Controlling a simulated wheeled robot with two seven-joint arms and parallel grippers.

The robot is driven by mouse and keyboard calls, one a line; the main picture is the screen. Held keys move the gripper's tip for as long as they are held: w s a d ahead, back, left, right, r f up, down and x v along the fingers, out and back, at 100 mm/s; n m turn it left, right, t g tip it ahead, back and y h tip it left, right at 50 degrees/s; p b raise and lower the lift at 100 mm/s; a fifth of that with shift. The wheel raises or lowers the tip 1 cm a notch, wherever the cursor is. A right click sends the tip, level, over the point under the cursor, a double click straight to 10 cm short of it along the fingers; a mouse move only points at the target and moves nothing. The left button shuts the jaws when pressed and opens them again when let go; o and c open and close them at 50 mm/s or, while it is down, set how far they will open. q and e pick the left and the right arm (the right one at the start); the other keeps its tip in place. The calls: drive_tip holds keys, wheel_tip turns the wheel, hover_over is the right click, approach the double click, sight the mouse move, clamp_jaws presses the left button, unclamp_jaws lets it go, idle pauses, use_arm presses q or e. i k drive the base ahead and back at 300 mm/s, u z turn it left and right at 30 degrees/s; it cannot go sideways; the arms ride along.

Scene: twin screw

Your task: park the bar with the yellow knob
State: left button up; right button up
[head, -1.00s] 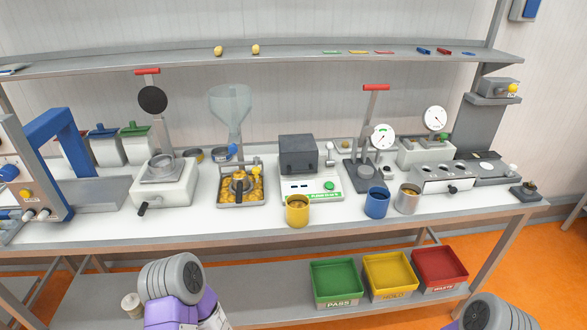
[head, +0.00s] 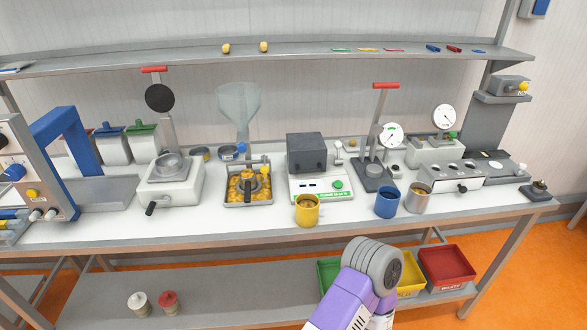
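A small yellow knob (head: 523,86) shows on a grey box (head: 508,84) on the column at the right end of the bench. Another yellow knob (head: 32,193) sits on the machine panel at the far left. A tray (head: 233,203) of yellow pieces stands mid-bench, with a blue knob (head: 242,148) behind it and a small yellow spot at its right edge, too small to identify. I cannot tell which thing is the bar. One of my purple and grey arm links shows at the bottom centre. Neither gripper is in view.
A yellow cup (head: 307,211), blue cup (head: 387,203) and grey cup (head: 418,199) stand near the front edge. A balance (head: 320,187) and a press (head: 374,177) are behind. White and red-topped jars (head: 169,303) stand on the lower shelf. Bins are partly hidden by my arm.

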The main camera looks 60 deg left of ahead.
sight(264, 170)
drive_tip(key=k, duration=0.95)
drive_tip(key=u, duration=1.2)
drive_tip(key=i, duration=0.2)
